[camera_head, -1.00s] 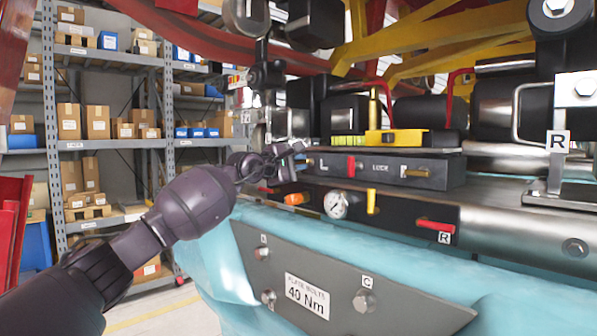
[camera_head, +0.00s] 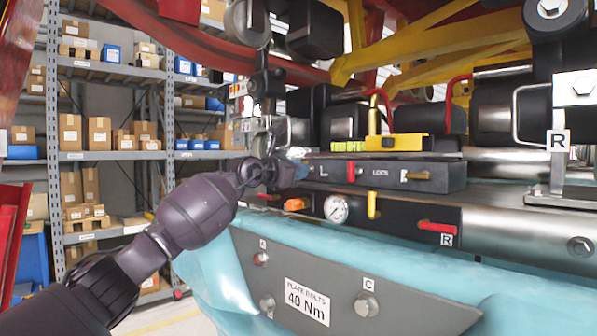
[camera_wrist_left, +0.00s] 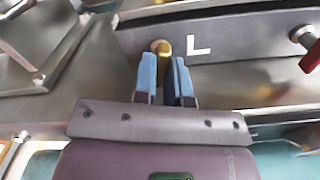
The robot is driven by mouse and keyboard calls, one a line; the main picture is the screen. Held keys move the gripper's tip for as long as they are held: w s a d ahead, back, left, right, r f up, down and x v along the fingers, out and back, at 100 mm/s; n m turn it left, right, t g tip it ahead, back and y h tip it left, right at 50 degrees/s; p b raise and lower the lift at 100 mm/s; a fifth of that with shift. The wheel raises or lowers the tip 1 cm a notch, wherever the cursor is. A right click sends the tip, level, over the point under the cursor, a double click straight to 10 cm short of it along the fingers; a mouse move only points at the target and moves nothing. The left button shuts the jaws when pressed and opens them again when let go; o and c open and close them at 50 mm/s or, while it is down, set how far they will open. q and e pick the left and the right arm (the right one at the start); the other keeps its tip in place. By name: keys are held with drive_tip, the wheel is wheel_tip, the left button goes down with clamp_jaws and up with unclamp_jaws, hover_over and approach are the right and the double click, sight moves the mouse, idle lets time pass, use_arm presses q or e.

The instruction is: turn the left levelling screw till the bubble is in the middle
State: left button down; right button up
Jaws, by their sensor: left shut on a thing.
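The left levelling screw (camera_wrist_left: 163,47) is a small brass knob on the end of the dark block beside the white L in the left wrist view. My left gripper (camera_wrist_left: 166,66) is shut on it, with a blue-padded finger on either side. In the head view my left gripper (camera_head: 296,172) is at the block's left end and hides the screw. The dark block (camera_head: 385,187) carries the letters L and LOCK. A yellow-green vial (camera_head: 348,146) sits behind its top edge, by a yellow housing (camera_head: 405,141). The bubble is too small to make out. My right gripper is out of view.
A red-tipped lock lever (camera_head: 351,171) and a brass screw (camera_head: 415,176) are further right on the block. A gauge (camera_head: 337,208), a yellow handle (camera_head: 373,205) and a red handle (camera_head: 437,227) are below. Cartons on shelves (camera_head: 110,155) stand at the left.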

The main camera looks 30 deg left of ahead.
use_arm(q)
drive_tip(key=n, duration=0.2)
drive_tip(key=shift+n, duration=0.4)
drive_tip(key=n, duration=0.3)
drive_tip(key=shift+n+p, duration=0.35)
drive_tip(key=shift+n, duration=0.55)
drive_tip(key=shift+f+n, duration=0.1)
drive_tip(key=shift+n, duration=1)
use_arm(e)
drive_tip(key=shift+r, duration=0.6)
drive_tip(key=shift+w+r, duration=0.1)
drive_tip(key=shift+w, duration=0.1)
use_arm(q)
drive_tip(key=c, duration=1.2)
unclamp_jaws()
drive_tip(key=shift+o, duration=0.2)
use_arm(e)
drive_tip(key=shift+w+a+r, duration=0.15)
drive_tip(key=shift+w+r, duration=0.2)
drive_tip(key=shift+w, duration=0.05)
